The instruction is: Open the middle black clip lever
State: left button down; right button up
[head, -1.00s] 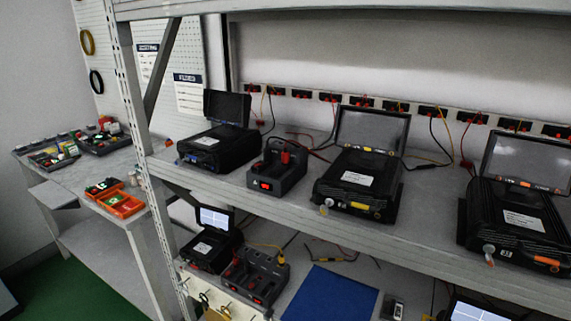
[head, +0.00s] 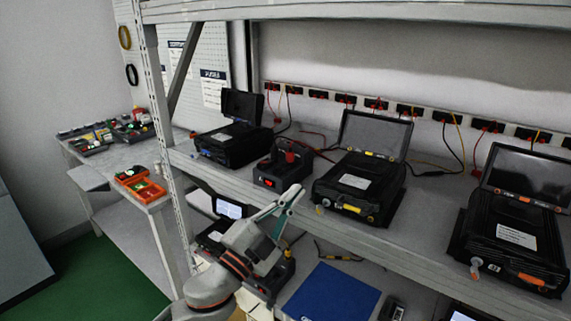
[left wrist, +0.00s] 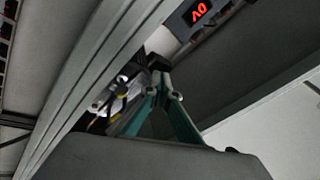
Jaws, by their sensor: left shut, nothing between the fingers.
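My left gripper (head: 295,190) has teal fingers and is shut and empty. In the head view it is in front of the upper shelf's front edge, below and right of a small black fixture (head: 283,165) with a red display. In the left wrist view the shut fingers (left wrist: 157,68) point up beside a grey shelf rail (left wrist: 100,80). A panel with glowing red digits (left wrist: 198,12) is beyond them. I cannot pick out the middle black clip lever in either view. My right gripper is out of view.
Black open-lid units (head: 360,180) stand along the upper shelf (head: 430,205). The lower shelf holds a fixture (head: 278,285) partly behind my left arm, and a blue mat (head: 332,292). A side bench (head: 105,170) at left carries trays and an orange bin (head: 145,188).

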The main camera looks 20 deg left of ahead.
pick_arm(q)
jog(key=s+d+r+m+g+h, duration=0.3)
jog(key=d+r+m+g+h, duration=0.85)
jog(key=m, duration=0.65)
jog(key=w+a+r+y+p, duration=0.1)
jog(key=w+a+y, duration=0.4)
jog(key=a+y, duration=0.2)
jog(key=w+a+r+y+p, duration=0.1)
jog(key=w+a+r+y, duration=0.1)
jog(key=w+a+y, duration=0.4)
jog(key=a+y, duration=0.1)
jog(key=a, duration=0.3)
jog(key=shift+a+m, duration=0.2)
jog(key=shift+m, duration=0.2)
jog(key=shift+f+g, duration=0.15)
jog(key=shift+g, duration=0.1)
